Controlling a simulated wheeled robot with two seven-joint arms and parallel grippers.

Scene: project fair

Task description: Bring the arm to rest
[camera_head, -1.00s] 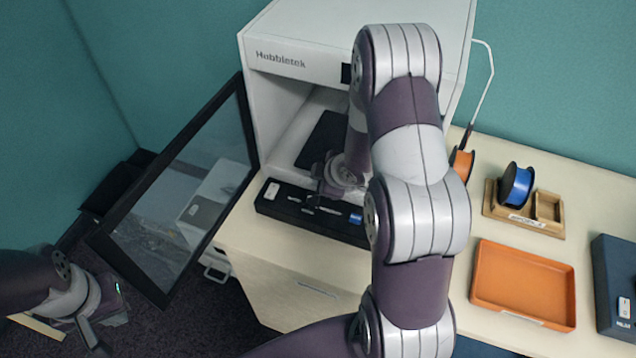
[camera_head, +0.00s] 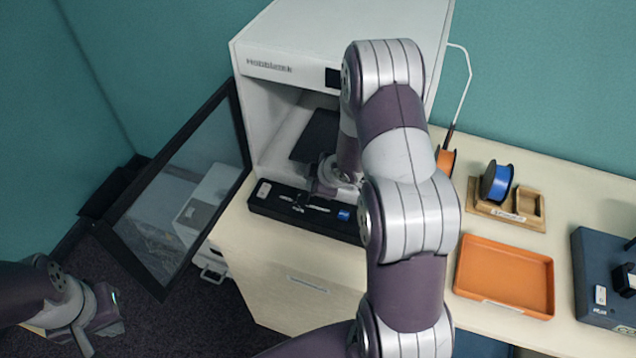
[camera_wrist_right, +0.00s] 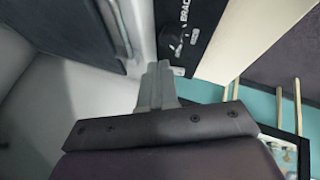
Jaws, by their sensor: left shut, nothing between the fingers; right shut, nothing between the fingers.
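My right arm crosses the middle of the head view and bends down in front of the white printer (camera_head: 290,68). My left gripper (camera_head: 90,345) is low at the left edge of the head view, over the dark floor, shut and empty.
The printer's glass door (camera_head: 180,190) stands open to the left, between my two grippers. An orange tray (camera_head: 505,305), a blue spool (camera_head: 497,182) on a wooden holder (camera_head: 505,216) and a dark blue box (camera_head: 595,270) are right of my arm.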

